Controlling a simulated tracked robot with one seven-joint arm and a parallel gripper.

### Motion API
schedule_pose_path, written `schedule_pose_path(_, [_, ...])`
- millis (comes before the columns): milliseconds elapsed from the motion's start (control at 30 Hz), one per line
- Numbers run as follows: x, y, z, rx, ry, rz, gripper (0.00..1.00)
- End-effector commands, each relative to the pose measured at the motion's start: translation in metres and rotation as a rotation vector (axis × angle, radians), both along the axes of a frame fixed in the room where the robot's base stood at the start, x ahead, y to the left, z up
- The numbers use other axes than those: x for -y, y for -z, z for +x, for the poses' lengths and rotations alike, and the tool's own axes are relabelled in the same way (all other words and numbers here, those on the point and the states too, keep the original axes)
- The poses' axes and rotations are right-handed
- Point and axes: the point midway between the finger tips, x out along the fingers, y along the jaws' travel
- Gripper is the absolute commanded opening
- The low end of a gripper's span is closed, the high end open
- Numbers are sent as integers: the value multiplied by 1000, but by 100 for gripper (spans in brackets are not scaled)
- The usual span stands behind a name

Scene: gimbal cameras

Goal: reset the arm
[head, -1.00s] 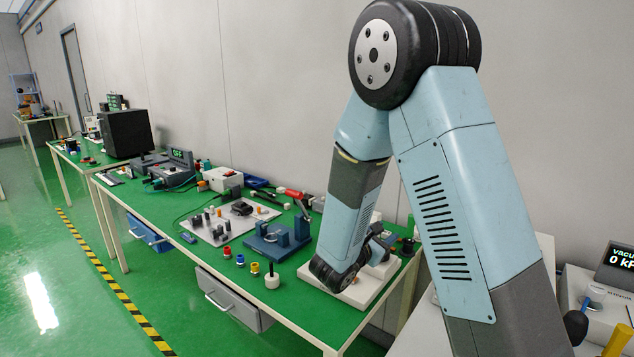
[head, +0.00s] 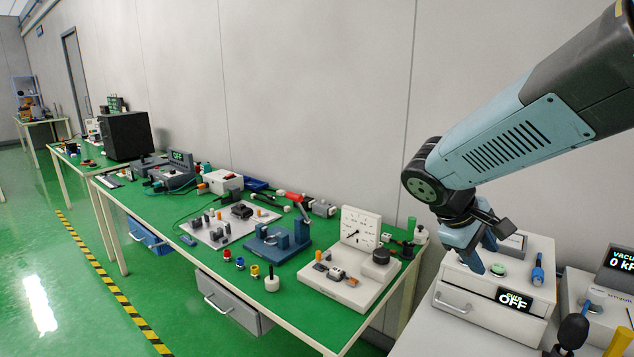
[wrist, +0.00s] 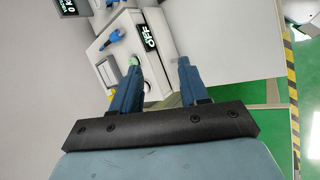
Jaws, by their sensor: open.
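My arm reaches in from the upper right in the head view. The box also shows beyond the fingers in the wrist view (wrist: 112,50). A green button (head: 497,268) and a blue-handled switch (head: 538,270) are on the box top. I cannot tell the exact height of the fingertips above the box.
A white fixture (head: 345,290) with a dial gauge (head: 361,228) stands at the right end of the green bench. A blue fixture (head: 275,245) and several coloured caps are left of it. A vacuum unit (head: 600,290) stands right of the box. A grey drawer (head: 232,300) is pulled out.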

Motion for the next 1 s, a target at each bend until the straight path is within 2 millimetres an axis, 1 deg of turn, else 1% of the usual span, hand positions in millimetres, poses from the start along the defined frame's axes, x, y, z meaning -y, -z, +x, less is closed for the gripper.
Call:
schedule_pose_path(33, [-2, -5, -9, 38, 36, 57, 44])
schedule_pose_path(200, [-16, -16, -35, 161, 153, 260, 44])
schedule_pose_path(500, [-48, -47, -67, 400, 317, 600, 44])
schedule_pose_path(600, [-57, -56, -74, 463, 350, 684, 44])
schedule_pose_path(733, [-65, -65, -78, 514, 375, 752, 44])
schedule_pose_path(1000, [-68, -68, -80, 531, 385, 777, 44])
